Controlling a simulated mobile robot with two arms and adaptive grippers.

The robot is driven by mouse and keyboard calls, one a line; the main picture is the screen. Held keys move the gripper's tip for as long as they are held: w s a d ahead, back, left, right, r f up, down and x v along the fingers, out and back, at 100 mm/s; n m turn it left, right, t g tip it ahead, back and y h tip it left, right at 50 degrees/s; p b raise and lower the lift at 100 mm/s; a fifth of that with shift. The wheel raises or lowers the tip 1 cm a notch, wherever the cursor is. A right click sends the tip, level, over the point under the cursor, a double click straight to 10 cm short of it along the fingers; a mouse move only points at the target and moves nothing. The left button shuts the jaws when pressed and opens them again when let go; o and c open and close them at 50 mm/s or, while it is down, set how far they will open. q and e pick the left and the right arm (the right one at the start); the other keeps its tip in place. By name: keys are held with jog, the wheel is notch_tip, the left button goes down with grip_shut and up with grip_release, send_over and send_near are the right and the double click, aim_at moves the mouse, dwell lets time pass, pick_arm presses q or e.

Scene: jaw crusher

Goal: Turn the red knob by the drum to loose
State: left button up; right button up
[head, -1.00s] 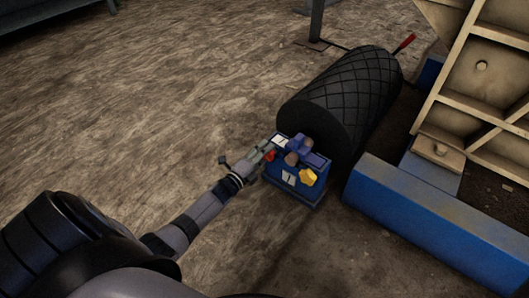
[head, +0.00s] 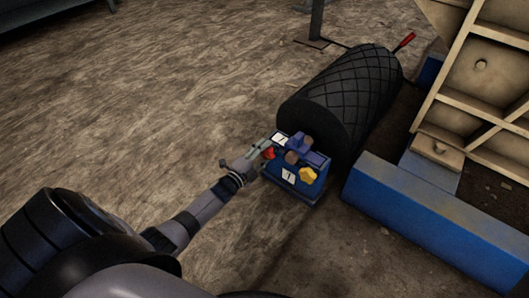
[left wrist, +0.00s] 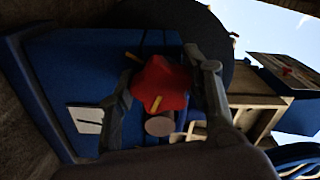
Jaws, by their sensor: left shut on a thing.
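The red knob (head: 269,153) sits on the left side of a blue box (head: 293,188) at the near end of the black ribbed drum (head: 345,95). In the left wrist view the red knob (left wrist: 160,80) is star-shaped, with a yellow mark on it and another yellow mark on the blue panel above. My left gripper (head: 264,150) is shut on the knob. In the left wrist view its fingers (left wrist: 162,88) stand on both sides of the knob. My right gripper is out of view.
A yellow knob (head: 308,174) and white labels are on the blue box. A blue beam (head: 435,220) and a beige ribbed machine frame (head: 490,75) stand to the right. A thin post (head: 316,20) stands behind the drum. The floor on the left is clear.

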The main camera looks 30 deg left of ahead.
pick_arm(q)
jog(key=o, duration=1.1)
jog(key=shift+o, duration=0.2)
jog(key=shift+s, duration=0.1)
jog(key=s+a, duration=0.1)
jog(key=s, duration=1)
jog(key=shift+s, duration=0.4)
